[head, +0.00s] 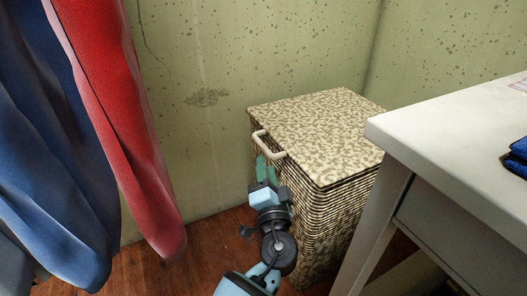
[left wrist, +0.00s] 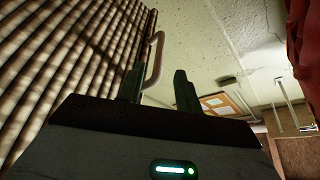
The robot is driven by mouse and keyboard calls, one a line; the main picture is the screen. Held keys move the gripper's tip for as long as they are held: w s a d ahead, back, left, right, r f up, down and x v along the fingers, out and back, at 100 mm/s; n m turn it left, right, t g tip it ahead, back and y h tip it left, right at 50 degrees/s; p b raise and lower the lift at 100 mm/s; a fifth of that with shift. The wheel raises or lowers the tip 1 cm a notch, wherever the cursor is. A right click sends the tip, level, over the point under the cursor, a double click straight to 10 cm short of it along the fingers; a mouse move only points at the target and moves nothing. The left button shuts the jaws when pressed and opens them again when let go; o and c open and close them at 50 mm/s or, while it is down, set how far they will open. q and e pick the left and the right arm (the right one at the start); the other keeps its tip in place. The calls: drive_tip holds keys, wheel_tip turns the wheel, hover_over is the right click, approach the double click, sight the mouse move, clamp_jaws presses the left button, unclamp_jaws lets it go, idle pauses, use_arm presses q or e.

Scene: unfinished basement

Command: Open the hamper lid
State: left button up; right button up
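The woven wicker hamper (head: 325,220) stands in the corner with its patterned lid (head: 315,130) closed. A pale curved handle (head: 268,144) sits at the lid's left edge. My left gripper (head: 266,171) is just below the handle, beside the hamper's left side, its fingers pointing up. In the left wrist view the gripper (left wrist: 160,88) is open, with its two dark fingers apart. The handle (left wrist: 156,58) shows between and beyond the fingers there, close to the left one. I cannot tell whether a finger touches it. My right gripper is not in view.
A white table (head: 460,140) stands close on the hamper's right, with a dark blue cloth (head: 518,150) at its edge. Blue (head: 50,150) and red (head: 115,120) cloths hang at the left. Wooden floor (head: 205,250) is clear between them and the hamper.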

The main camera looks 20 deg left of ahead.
sight(263, 148)
use_arm(q)
drive_tip(key=b+x, duration=0.1)
drive_tip(key=x, duration=0.5)
drive_tip(key=shift+w+a, duration=0.2)
drive_tip(key=shift+w, duration=0.1)
clamp_jaws()
